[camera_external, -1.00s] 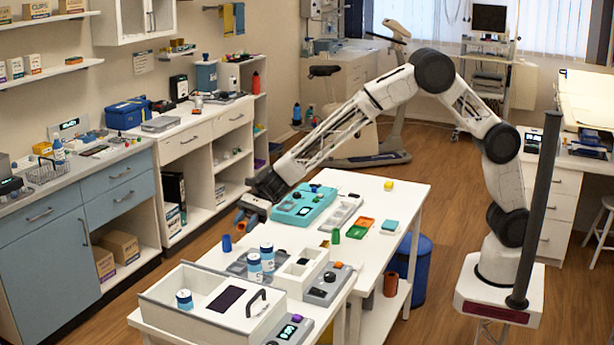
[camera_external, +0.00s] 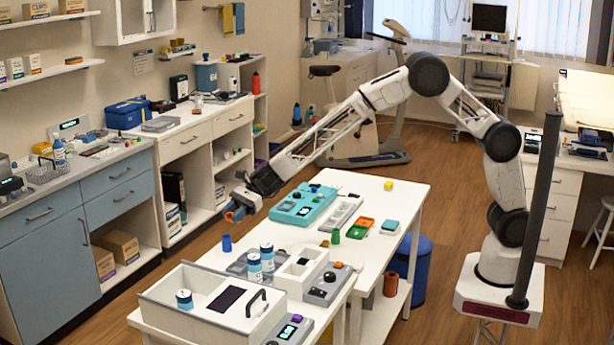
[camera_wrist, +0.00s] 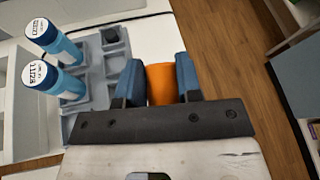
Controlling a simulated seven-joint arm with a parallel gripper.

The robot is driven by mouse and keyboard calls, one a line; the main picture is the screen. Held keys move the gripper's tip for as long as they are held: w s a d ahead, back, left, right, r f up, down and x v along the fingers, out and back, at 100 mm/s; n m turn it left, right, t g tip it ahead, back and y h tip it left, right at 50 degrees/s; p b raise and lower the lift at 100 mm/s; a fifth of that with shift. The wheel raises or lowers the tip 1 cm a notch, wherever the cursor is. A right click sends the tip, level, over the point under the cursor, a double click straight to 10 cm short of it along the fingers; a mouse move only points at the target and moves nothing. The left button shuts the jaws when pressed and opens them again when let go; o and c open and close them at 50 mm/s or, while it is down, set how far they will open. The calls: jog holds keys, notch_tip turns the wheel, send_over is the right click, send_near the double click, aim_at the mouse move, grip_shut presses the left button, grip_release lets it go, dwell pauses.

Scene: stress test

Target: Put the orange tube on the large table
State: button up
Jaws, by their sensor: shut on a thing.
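My gripper (camera_external: 236,210) is shut on the orange tube (camera_wrist: 160,84). In the wrist view the tube sits between the two blue fingers. In the external view the tube's orange end (camera_external: 230,216) only partly shows beside the dark fingers. The gripper holds it above the left far side of the large white table (camera_external: 415,190), apart from the tabletop. In the wrist view the table surface (camera_wrist: 155,25) and wood floor both show beyond the fingers, so the tube is near the table's edge.
A teal box (camera_external: 303,205), a white bin (camera_external: 170,300) and small trays occupy the table. Bare tabletop shows at the far right.

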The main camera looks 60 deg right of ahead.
jog(key=w+d+f+m+t+h, duration=0.2)
jog(key=w+d+m+t, duration=0.1)
jog(key=w+d, duration=0.55)
jog(key=w+d+f+m+t+h, duration=0.1)
jog(key=w+d+m+t+h, duration=0.3)
jog(key=d, duration=0.7)
jog(key=w+d+f+m+t, duration=0.1)
jog(key=w+d+f, duration=0.1)
jog(key=w+d, duration=0.6)
jog(key=d+f+m+t+h, duration=0.1)
jog(key=d+f+m+h, duration=0.2)
jog(key=d, duration=1.3)
jog(key=w+d+f+m+t+h, duration=0.1)
jog(key=d+f+m+h, duration=0.3)
jog(key=d, duration=1.2)
notch_tip(320, 180, down, 2)
jog(key=shift+d+f, duration=0.2)
jog(key=shift+d, duration=0.1)
jog(key=shift+a, duration=0.1)
